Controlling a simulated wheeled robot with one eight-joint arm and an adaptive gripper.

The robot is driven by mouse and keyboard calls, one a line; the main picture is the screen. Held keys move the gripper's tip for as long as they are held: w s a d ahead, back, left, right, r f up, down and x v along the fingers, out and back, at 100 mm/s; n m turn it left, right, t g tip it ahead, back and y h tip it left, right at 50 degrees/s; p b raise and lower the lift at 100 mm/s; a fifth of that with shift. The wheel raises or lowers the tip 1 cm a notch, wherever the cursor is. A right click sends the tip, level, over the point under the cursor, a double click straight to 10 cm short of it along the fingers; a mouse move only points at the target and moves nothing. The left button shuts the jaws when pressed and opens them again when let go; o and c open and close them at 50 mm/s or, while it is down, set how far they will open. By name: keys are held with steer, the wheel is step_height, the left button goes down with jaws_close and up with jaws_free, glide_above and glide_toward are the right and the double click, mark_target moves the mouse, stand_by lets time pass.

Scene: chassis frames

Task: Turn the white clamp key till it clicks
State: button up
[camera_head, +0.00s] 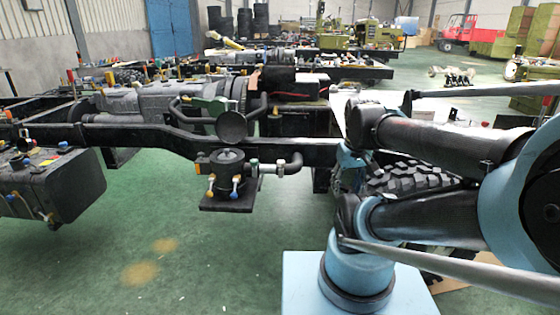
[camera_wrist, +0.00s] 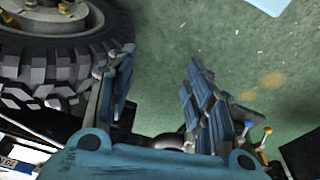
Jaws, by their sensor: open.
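A round black canister (camera_head: 229,162) hangs on a bracket on the chassis rail in the head view. I cannot tell for sure whether that fitting is the white clamp key. In the wrist view the blue lever (camera_wrist: 248,125) and yellow lever (camera_wrist: 267,130) show to the right of my gripper (camera_wrist: 158,82), apart from it. The fingers are spread and empty, pointing over the green floor. No white key is clear in the wrist view.
A large tyre (camera_wrist: 65,60) is close by on the left of the wrist view; it also shows in the head view (camera_head: 410,176) behind my arm. The black chassis rail (camera_head: 150,134) runs across. A dark tank (camera_head: 55,185) with fittings stands left. The floor (camera_head: 190,270) below is clear.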

steer(key=w+a+r+n, duration=0.2)
steer(key=w+r+n, duration=0.1)
steer(key=w+r, duration=0.25)
step_height(320, 180, up, 4)
steer(key=n+g, duration=0.2)
steer(key=n, duration=1)
glide_above(280, 161)
step_height(280, 161, down, 16)
steer(key=shift+f, duration=0.25)
